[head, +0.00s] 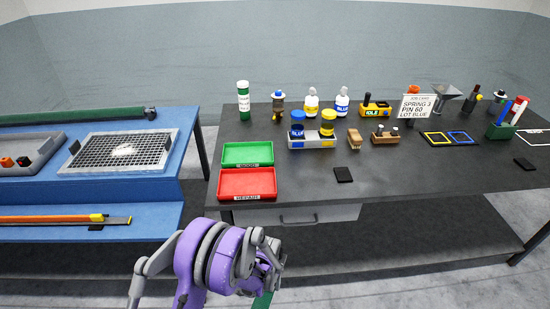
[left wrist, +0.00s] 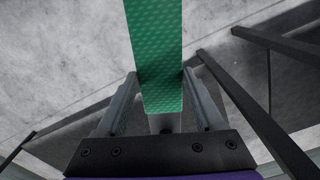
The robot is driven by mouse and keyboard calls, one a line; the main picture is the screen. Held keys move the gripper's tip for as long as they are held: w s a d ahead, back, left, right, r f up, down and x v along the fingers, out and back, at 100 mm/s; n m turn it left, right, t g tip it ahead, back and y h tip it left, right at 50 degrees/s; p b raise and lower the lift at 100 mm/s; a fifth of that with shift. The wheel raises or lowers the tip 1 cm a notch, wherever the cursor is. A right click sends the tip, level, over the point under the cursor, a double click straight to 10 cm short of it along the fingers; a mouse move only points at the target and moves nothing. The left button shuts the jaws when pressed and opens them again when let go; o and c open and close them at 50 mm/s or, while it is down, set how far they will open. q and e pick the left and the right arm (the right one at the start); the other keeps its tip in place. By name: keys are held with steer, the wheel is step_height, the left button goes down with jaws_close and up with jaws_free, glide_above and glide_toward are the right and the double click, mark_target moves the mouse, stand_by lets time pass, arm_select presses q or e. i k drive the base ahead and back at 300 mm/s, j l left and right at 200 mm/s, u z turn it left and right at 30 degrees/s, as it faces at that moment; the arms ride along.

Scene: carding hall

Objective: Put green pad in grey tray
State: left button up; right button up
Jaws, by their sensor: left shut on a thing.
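The green pad (left wrist: 155,50) is a long flat strip with a fine pattern. In the left wrist view it sits between the two fingers of my left gripper (left wrist: 160,76), which is shut on it. In the head view only a small piece of the green pad (head: 263,300) shows below my purple wrist, in front of the dark table. A grey tray (head: 50,150) with small orange and dark parts inside lies on the blue bench at the far left. My right gripper is not in view.
A grey-framed mesh screen (head: 172,148) lies beside that tray on the blue bench. On the dark table are a green bin (head: 247,154), a red bin (head: 247,184), a grey holder (head: 312,141) with jars, and several bottles. A gap separates bench and table.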

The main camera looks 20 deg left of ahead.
mark_target(22, 148)
steer(key=k+j, duration=0.15)
steer(key=j, duration=0.2)
steer(key=k+j, duration=0.15)
steer(key=j, duration=0.25)
steer(key=k+j, duration=0.15)
steer(key=j, duration=0.2)
steer(key=k+j+u, duration=0.1)
steer(key=j, duration=0.3)
steer(key=k+j, duration=0.2)
steer(key=j, duration=0.2)
steer(key=k+j, duration=0.1)
steer(key=j, duration=0.25)
steer(key=k+j, duration=0.15)
steer(key=j, duration=0.25)
steer(key=k+j, duration=0.15)
steer(key=j, duration=0.4)
steer(key=k+j, duration=0.1)
steer(key=j, duration=0.45)
steer(key=k+j+u, duration=0.1)
steer(key=j, duration=0.45)
steer(key=k+j, duration=0.15)
steer(key=j, duration=0.4)
steer(key=k+j, duration=0.1)
steer(key=j, duration=0.45)
steer(key=u, duration=0.05)
